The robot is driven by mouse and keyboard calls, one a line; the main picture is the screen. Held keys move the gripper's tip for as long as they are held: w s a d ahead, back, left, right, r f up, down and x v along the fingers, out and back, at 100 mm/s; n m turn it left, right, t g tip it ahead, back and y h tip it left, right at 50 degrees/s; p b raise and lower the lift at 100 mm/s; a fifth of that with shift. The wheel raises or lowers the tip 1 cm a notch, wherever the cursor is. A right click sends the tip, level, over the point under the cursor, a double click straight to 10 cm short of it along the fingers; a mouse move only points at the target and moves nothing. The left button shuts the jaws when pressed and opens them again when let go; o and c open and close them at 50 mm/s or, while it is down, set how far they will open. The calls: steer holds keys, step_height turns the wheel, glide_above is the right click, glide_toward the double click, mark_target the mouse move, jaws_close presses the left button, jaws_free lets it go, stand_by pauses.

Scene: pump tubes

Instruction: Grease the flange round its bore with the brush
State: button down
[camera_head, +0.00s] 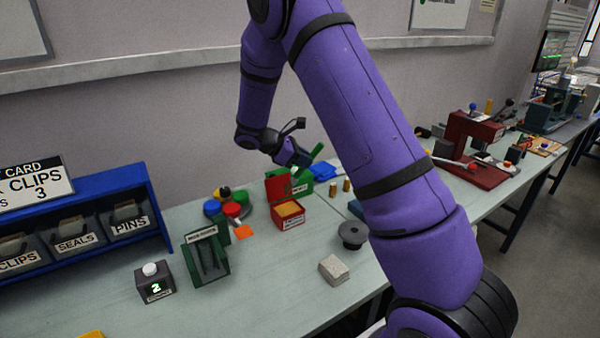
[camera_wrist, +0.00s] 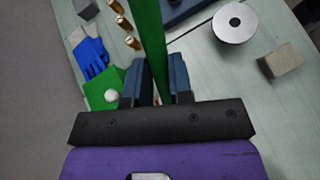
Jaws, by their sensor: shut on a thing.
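The flange (camera_head: 353,235) is a dark grey round piece with a central bore, on the bench right of the red tin. It shows as a lighter grey disc at the top right of the wrist view (camera_wrist: 222,22). My gripper (camera_head: 298,158) is shut on a green handle (camera_wrist: 149,40), which I take to be the brush; it shows small in the head view (camera_head: 318,151). The bristle end is not visible. My gripper is raised beyond the flange, apart from it. An open red tin (camera_head: 290,215) with yellow-orange contents stands left of the flange.
A grey block (camera_head: 333,271) lies near the flange. Blue gloves (camera_head: 322,170) and brass cylinders (camera_head: 346,185) lie behind. A dark green stand (camera_head: 210,262), coloured discs (camera_head: 230,210) and a button box (camera_head: 155,285) are to the left. A red machine (camera_head: 470,150) stands right.

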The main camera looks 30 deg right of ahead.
mark_target(296, 174)
steer(key=shift+f, duration=2.9)
steer(key=shift+f, duration=0.55)
steer(key=shift+r, duration=3.55)
steer(key=shift+w+d, duration=0.1)
steer(key=shift+w, duration=0.05)
steer(key=w+a+n+t+y, duration=0.1)
steer(key=w+a+n+t, duration=0.2)
steer(key=w+n+t, duration=0.5)
steer(key=s+a+n+t+y, duration=0.2)
steer(key=a+n+t+y, duration=0.4)
steer(key=a+n, duration=0.4)
steer(key=shift+a+y, duration=0.3)
steer(key=shift+a, duration=0.1)
